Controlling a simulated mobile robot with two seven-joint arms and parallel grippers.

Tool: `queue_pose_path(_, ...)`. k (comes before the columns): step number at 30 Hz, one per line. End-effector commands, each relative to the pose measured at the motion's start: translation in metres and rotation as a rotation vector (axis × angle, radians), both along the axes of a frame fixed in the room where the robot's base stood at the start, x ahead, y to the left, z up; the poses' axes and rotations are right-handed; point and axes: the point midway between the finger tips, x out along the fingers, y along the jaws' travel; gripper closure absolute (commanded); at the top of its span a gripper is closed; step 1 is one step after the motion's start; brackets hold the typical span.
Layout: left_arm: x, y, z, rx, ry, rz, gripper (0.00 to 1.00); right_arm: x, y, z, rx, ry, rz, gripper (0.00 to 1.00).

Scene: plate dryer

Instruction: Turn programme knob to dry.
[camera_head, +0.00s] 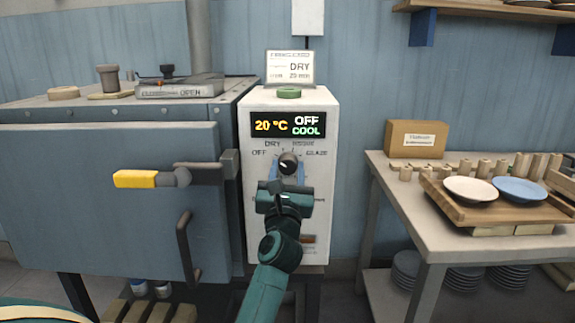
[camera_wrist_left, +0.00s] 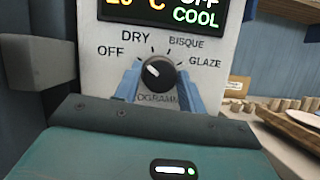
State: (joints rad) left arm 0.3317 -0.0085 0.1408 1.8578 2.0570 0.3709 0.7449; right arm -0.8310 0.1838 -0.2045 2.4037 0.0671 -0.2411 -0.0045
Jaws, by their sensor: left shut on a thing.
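The programme knob (camera_head: 288,162) is a dark round dial on the front of the white control box (camera_head: 322,120). It also shows in the left wrist view (camera_wrist_left: 158,75), ringed by the labels OFF, DRY, BISQUE and GLAZE. Its white mark points up and left, towards the OFF and DRY side; I cannot tell exactly which tick it meets. My left gripper (camera_head: 287,168) is shut on the knob, one blue finger on each side of it. The display (camera_head: 287,124) reads 20 °C, OFF and COOL. My right gripper is not in view.
The dryer door (camera_head: 80,215) with its yellow-ended lever (camera_head: 135,179) stands left of the box. A card reading DRY (camera_head: 290,66) stands on top, behind a green button (camera_head: 289,93). A table (camera_head: 392,175) with a wooden tray (camera_head: 450,211) and plates is at right.

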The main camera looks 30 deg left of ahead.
Motion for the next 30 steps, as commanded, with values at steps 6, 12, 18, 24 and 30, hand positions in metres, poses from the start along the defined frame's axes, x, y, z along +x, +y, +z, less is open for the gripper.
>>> queue_pose_path(6, 0.0, 0.002, 0.008, 0.14, 0.091, 0.0, 0.82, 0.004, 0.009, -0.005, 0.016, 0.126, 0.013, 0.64)
queue_pose_path(12, -0.001, 0.002, 0.008, 0.277, 0.174, 0.0, 0.82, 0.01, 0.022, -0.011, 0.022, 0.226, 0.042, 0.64)
queue_pose_path(18, -0.001, 0.003, 0.007, 0.391, 0.242, 0.0, 0.82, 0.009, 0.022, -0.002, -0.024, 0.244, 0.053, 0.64)
queue_pose_path(24, -0.001, 0.003, 0.005, 0.468, 0.287, 0.0, 0.82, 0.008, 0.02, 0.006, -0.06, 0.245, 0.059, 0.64)
queue_pose_path(30, -0.001, 0.003, 0.004, 0.504, 0.308, 0.001, 0.82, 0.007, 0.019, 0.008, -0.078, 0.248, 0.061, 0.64)
